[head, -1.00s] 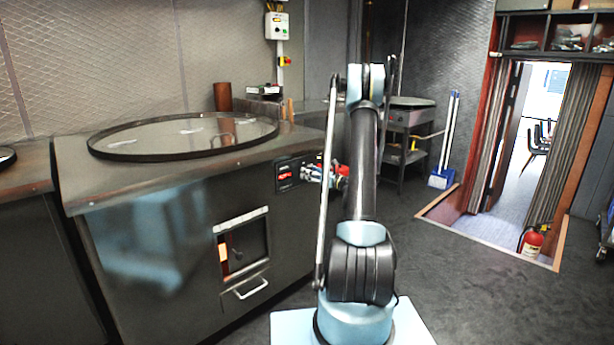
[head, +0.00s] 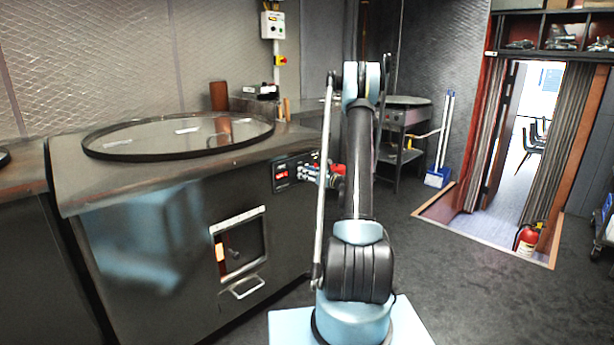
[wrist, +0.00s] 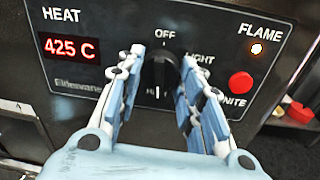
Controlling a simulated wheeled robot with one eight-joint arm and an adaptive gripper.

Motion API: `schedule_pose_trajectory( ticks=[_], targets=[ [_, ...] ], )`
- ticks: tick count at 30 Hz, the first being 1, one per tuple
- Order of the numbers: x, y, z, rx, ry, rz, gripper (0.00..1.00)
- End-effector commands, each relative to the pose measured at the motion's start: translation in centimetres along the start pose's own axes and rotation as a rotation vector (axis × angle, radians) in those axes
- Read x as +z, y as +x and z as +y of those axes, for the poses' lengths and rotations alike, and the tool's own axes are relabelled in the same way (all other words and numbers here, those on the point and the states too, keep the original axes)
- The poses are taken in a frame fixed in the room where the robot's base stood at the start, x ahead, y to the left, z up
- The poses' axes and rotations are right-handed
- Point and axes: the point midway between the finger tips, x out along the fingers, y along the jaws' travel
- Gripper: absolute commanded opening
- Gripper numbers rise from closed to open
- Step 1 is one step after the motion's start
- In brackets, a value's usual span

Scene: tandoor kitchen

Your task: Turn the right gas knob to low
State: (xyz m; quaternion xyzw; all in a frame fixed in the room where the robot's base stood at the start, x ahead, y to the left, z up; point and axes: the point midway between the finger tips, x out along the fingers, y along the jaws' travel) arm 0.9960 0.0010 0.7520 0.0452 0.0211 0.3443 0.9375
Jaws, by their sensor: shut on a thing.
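The dark control panel (wrist: 110,20) fills the wrist view and shows small on the oven front in the head view (head: 280,187). Its one visible knob (wrist: 159,68) is black, under the word OFF, with LIGHT at its right. A white mark on the knob points down, beside partly hidden lettering starting with H. My gripper (wrist: 157,82) is shut on the knob, one blue-padded finger on each side. The left finger hides any label at the knob's left.
The heat display (wrist: 71,48) reads 425 C, and the flame lamp (wrist: 256,48) is lit. A red button (wrist: 241,82) sits close right of my right finger. The tandoor counter (head: 65,185) stands left of my arm; open floor (head: 440,290) lies right.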

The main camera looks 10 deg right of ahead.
Motion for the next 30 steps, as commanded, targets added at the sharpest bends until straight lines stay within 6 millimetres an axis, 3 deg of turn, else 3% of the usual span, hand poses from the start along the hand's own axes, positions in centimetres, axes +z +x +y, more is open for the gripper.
schedule_pose_trajectory(
  ticks=[30],
  targets=[
    [0.2, 0.11, -0.16, -0.019, -0.83, 0.061, 0.1]
  ],
)
